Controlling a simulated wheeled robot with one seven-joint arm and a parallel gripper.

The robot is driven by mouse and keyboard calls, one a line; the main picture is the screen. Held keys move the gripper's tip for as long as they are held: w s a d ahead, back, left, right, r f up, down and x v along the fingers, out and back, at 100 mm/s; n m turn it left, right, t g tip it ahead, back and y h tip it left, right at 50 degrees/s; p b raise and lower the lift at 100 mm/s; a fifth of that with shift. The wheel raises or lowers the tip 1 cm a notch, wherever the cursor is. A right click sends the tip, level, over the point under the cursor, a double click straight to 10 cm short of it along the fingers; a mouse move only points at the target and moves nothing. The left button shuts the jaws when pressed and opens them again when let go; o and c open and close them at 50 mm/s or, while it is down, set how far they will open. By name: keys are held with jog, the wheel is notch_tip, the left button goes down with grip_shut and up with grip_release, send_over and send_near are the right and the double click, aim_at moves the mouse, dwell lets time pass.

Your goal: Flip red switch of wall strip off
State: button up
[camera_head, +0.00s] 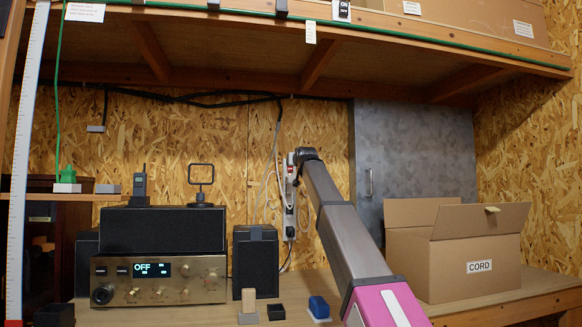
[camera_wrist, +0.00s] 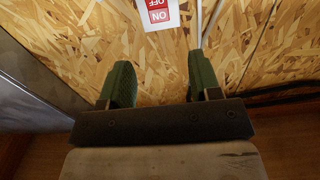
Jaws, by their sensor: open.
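The white wall strip (camera_head: 290,222) hangs upright on the chipboard wall in the head view, partly hidden behind my arm, with cords at it. A small red patch shows on it, but the switch position is too small to tell there. In the wrist view a white piece with red ON and OFF marks (camera_wrist: 159,14) shows at the top edge, its letters upside down and its upper part cut off. My gripper (camera_wrist: 161,75) is open and empty, its two green fingers apart. The marked piece lies beyond the fingertips, with no contact visible.
A grey metal door (camera_head: 415,150) is right of the strip, and an open cardboard box marked CORD (camera_head: 408,265) stands on the bench. A radio reading OFF (camera_head: 160,281) and black speakers (camera_head: 255,262) are at left. A shelf (camera_head: 240,40) overhangs the wall.

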jog(key=x, duration=1)
jog(key=shift+w+f, duration=0.1)
jog(key=shift+w, duration=0.25)
jog(key=c, duration=0.9)
